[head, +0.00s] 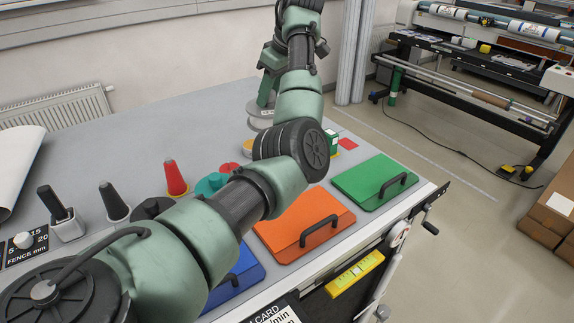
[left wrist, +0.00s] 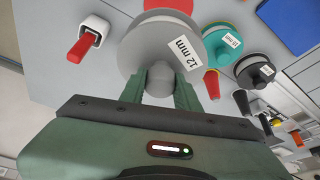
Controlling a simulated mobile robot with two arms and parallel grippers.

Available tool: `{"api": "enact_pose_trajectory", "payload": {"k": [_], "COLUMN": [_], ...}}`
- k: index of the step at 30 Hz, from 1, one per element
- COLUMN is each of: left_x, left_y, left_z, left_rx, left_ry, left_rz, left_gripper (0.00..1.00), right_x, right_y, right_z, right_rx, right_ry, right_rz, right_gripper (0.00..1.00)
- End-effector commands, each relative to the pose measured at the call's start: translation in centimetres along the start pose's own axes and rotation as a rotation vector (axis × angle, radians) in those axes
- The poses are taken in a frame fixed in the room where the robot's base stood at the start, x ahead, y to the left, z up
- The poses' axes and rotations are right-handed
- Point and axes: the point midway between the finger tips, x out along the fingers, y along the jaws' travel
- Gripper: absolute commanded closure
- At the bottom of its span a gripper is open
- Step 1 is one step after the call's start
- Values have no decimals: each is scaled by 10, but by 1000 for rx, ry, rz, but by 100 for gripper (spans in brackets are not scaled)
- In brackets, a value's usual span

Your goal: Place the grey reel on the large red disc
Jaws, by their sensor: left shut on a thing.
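My left gripper (head: 266,92) is at the far end of the table. It also shows in the left wrist view (left wrist: 160,88), its fingers shut on the knob of the grey reel (left wrist: 150,45), labelled "12 mm". The grey reel shows in the head view (head: 260,117) below the gripper; I cannot tell its height over the table. A red disc (head: 247,148) is partly hidden behind my forearm, nearer than the reel. A red shape (left wrist: 168,5) lies behind the reel in the left wrist view, partly hidden. My right gripper is not in view.
A teal reel (head: 211,184), a black reel (head: 150,207), a red cone (head: 175,178) and a dark cone (head: 114,202) stand left of my arm. Blue, orange (head: 303,222) and green (head: 374,181) handled panels line the front edge. The far left tabletop is clear.

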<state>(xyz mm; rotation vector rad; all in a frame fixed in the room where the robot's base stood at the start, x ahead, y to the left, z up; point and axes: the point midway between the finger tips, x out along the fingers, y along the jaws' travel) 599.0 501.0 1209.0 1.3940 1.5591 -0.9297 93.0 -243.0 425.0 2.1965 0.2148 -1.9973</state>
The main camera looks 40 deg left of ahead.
Motion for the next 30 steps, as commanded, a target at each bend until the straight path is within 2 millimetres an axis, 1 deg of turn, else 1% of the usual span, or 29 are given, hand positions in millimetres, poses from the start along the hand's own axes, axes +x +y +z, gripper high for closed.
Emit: {"api": "enact_pose_trajectory", "payload": {"k": [7,12,15,18,25,30], "left_x": [58,98,116,128,143,166], "left_y": [-1,-2,-1,-1,-1,-1], "left_z": [25,42,48,53,60,70], "left_rx": [2,2,1,1,1,2], "left_ry": [-1,0,-1,0,-1,0], "left_rz": [-5,-4,-2,0,-1,-2], "left_gripper": [100,100,100,100,100,100], "right_x": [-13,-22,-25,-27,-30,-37], "right_y": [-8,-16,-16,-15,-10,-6], "right_z": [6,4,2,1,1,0], "right_rx": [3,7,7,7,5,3], "right_ry": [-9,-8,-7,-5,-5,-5], "right_rz": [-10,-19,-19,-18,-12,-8], "right_gripper": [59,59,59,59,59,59]}}
